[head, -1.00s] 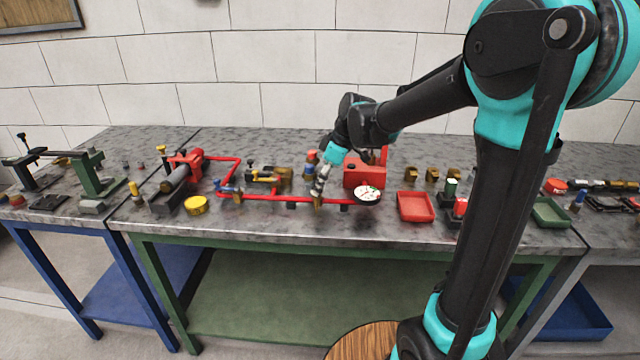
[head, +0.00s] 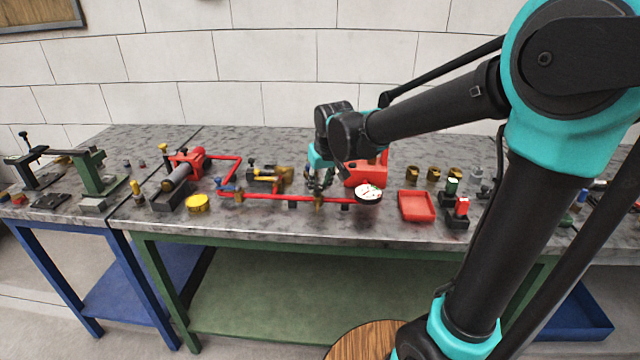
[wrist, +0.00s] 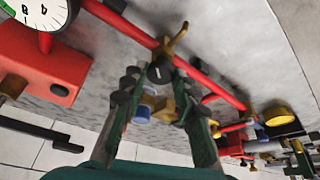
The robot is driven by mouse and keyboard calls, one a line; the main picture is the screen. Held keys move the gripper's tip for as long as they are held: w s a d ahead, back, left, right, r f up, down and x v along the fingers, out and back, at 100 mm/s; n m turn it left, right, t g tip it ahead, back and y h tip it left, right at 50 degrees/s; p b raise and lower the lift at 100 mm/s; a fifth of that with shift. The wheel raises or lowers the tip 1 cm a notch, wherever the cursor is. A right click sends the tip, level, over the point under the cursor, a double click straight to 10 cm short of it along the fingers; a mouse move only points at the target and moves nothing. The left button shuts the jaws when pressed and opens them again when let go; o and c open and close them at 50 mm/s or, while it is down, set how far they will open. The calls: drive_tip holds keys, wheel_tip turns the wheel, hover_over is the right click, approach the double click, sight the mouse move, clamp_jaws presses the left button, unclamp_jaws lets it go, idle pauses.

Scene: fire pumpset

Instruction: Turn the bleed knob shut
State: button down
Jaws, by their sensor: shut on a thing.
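The bleed knob (wrist: 160,72) is a small black knob on a brass fitting (wrist: 173,38) on the red pipe, seen in the wrist view. The brass fitting also shows in the head view (head: 319,203), below my gripper (head: 318,182). In the wrist view the fingertips of my gripper (wrist: 158,78) are on either side of the knob and shut on it. In the head view the fingers hide the knob. How far the knob is turned cannot be told.
A round white gauge (head: 368,194) stands just right of the fitting, with a red block (head: 366,172) behind it. The red pipe (head: 268,197) runs left along the bench. A red tray (head: 416,206) lies to the right. A blue-and-brass part (wrist: 150,104) shows between my fingers, beyond the knob.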

drive_tip(key=m, duration=0.2)
drive_tip(key=m+h, duration=0.2)
drive_tip(key=m, duration=0.1)
drive_tip(key=shift+a+m, duration=0.25)
drive_tip(key=shift+m, duration=0.05)
drive_tip(key=shift+a+m+h, duration=0.1)
drive_tip(key=shift+m+h, duration=0.7)
drive_tip(key=shift+m, duration=1.2)
drive_tip(key=c, duration=1.2)
unclamp_jaws()
drive_tip(key=v, duration=1.2)
drive_tip(key=shift+w, duration=0.1)
